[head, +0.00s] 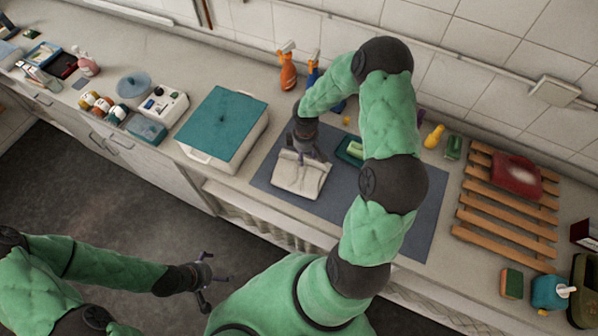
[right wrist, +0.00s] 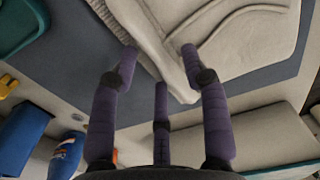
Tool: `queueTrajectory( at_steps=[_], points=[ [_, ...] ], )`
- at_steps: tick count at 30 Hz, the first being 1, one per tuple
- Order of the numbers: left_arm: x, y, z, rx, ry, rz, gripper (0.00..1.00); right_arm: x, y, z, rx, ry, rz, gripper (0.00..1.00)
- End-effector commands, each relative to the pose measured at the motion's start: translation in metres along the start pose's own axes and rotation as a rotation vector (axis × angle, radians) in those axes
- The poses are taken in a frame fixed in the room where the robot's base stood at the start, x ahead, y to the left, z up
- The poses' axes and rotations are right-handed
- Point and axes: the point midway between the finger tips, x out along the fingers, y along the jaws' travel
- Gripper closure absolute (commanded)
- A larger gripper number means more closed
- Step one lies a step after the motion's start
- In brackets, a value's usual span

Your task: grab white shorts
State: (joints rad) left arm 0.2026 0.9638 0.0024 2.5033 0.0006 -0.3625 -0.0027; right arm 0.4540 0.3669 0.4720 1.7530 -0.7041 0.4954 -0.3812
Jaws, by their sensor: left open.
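The white shorts (head: 300,178) lie folded on the grey mat (head: 405,222) in the head view. My right gripper (head: 308,156) points down over their back edge. In the right wrist view the folded white cloth (right wrist: 245,45) fills the upper right. The purple fingers of the right gripper (right wrist: 160,65) are spread apart, with the cloth's edge at and between their tips; whether they touch it is unclear. My left gripper (head: 206,283) is open and empty over the dark floor, in front of the counter, away from the shorts.
A white box with a teal lid (head: 222,122) stands left of the mat. A green tray with a sponge (head: 352,150) lies right of the shorts. Spray bottles (head: 287,70) stand behind, near the wall. A wooden rack (head: 500,215) is on the right. The mat's front is clear.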

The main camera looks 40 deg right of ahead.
Motion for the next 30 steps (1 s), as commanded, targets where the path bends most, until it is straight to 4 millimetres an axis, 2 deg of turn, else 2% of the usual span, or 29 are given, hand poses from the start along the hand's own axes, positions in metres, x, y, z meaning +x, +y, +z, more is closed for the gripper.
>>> queueTrajectory(
  at_steps=[1,4,5,20,23,27,30],
  points=[
    [0.0,0.0,0.0,0.0,0.0,0.0,0.0,0.0,0.0,0.0,0.0,0.0,0.0,0.68],
    [0.0,0.0,0.0,0.0,0.0,0.0,0.0,0.0,0.0,0.0,0.0,0.0,0.0,0.96],
    [0.0,0.0,0.0,0.0,0.0,0.0,0.0,0.0,0.0,0.0,0.0,0.0,0.0,1.0],
    [0.0,0.0,0.0,0.0,0.0,0.0,0.0,-0.006,0.001,0.0,0.0,0.0,0.002,1.0],
    [0.0,0.0,0.0,0.0,0.0,0.0,0.0,-0.013,0.001,0.0,0.001,0.0,0.002,1.0],
    [0.0,0.0,0.0,0.0,0.0,0.0,0.0,-0.034,0.001,-0.001,0.001,0.002,0.003,1.0],
    [0.0,0.0,0.0,0.0,0.0,0.0,0.0,-0.047,-0.011,0.005,-0.001,0.001,0.002,1.0]
  ],
)
